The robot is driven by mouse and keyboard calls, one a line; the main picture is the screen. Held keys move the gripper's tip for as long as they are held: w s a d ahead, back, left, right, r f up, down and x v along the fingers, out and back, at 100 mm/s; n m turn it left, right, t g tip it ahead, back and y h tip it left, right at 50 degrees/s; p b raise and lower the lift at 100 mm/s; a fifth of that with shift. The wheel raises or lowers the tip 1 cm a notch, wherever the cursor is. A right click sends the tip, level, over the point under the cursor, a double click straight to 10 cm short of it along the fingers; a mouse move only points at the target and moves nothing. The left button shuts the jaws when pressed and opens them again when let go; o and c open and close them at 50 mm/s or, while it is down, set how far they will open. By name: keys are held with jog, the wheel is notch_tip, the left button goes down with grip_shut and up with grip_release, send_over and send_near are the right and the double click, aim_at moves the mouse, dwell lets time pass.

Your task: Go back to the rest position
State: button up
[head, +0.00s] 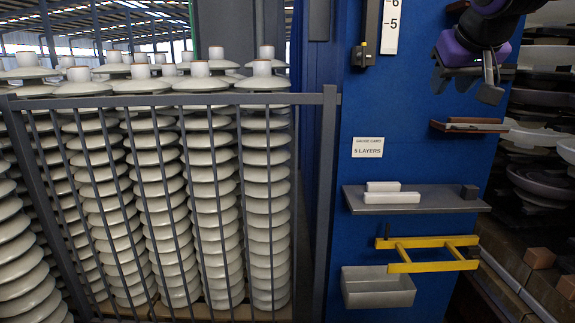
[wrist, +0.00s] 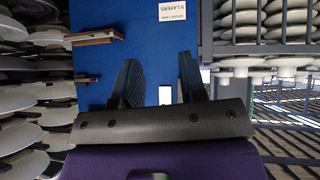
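My gripper (head: 466,82) is at the upper right of the head view, in front of the right part of the blue panel (head: 400,130). It has a purple body and dark fingers. In the wrist view my gripper (wrist: 158,62) shows two dark fingers standing apart, with the blue panel visible in the gap between them. Nothing is held. A small white patch (wrist: 165,95) shows beyond the gap, and I cannot tell what it is.
Pale insulator stacks (head: 208,200) stand behind a grey railing (head: 325,190) at left. The panel carries a brown ledge (head: 468,127), a grey shelf (head: 425,203) with white blocks (head: 390,196), a yellow bracket (head: 425,266) and a grey bin (head: 378,290). Racks with dishes (head: 545,180) stand at right.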

jog(key=s+f+g, duration=0.2)
jog(key=s+f, duration=0.6)
jog(key=s, duration=0.3)
jog(key=s+d+f+g+y, duration=0.1)
jog(key=s+f, duration=0.7)
jog(key=s, duration=0.4)
jog(key=shift+d+g, duration=0.15)
jog(key=shift+g, duration=0.25)
